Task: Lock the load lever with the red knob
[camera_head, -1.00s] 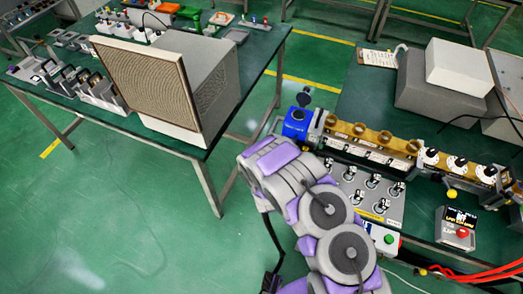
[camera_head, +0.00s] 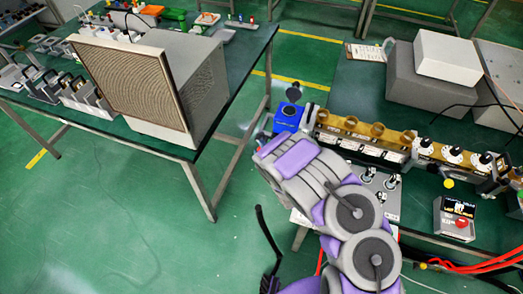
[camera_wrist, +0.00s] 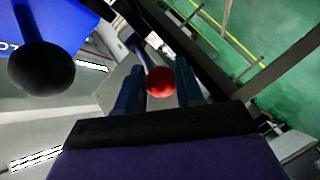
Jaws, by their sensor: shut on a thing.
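The red knob (camera_wrist: 160,82) shows in the wrist view between the two dark fingers of my gripper (camera_wrist: 159,88). My gripper is shut on it. A dark lever shaft (camera_wrist: 139,49) runs up and left from the knob. In the head view my arm hides the red knob and the fingers. The blue housing (camera_head: 289,117) stands at the bench's left end, just beyond my wrist. A black ball knob (camera_head: 293,92) shows behind it. In the wrist view a black ball knob (camera_wrist: 41,69) lies in front of a blue surface (camera_wrist: 60,22), left of my gripper.
A row of brass-coloured units with dials (camera_head: 453,155) runs right along the bench. A switch panel (camera_head: 385,190) is partly covered by my arm. A small box with a red button (camera_head: 460,222) stands further right. A large speaker-like cabinet (camera_head: 130,90) is on the left table.

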